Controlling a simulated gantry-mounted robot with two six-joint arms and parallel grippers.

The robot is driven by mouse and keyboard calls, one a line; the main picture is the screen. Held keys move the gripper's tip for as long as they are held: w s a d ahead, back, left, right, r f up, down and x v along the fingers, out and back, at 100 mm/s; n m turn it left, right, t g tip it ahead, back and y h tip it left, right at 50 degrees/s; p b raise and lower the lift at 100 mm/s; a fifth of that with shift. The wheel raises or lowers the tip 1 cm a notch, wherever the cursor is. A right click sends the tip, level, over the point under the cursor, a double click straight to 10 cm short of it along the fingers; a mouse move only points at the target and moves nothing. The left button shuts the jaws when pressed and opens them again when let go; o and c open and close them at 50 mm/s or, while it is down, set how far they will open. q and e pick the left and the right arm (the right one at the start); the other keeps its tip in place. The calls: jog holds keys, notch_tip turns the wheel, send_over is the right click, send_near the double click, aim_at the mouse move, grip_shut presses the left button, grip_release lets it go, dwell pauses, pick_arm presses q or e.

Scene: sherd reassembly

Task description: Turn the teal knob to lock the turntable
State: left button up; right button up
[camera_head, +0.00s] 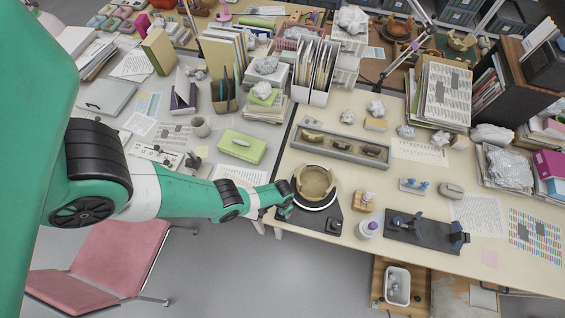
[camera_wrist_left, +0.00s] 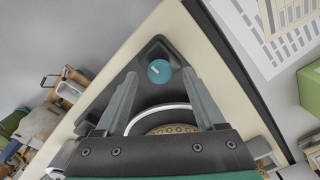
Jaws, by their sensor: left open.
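The teal knob (camera_wrist_left: 158,71) with a pale pointer mark sits on a corner of the dark turntable base (camera_wrist_left: 162,52). My left gripper (camera_wrist_left: 159,76) is open, with one finger on each side of the knob in the left wrist view; I cannot tell whether they touch it. The turntable (camera_head: 316,203) carries a tan bowl-shaped sherd piece (camera_head: 314,181) at the front edge of the cream table. My left gripper (camera_head: 284,208) covers the base's left corner in the head view, so the knob is not clear there. My right gripper is out of view.
A grey tray (camera_head: 335,150) with sherds lies behind the turntable. A small wooden block stand (camera_head: 364,200) and a white jar with a purple top (camera_head: 369,228) stand to its right. A green case (camera_head: 242,147) lies behind my left arm. A pink chair (camera_head: 110,262) stands below.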

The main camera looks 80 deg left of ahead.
pick_arm(q)
jog(key=shift+f+b, duration=0.3)
jog(key=shift+f, duration=0.5)
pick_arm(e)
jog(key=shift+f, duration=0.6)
pick_arm(q)
grip_shut()
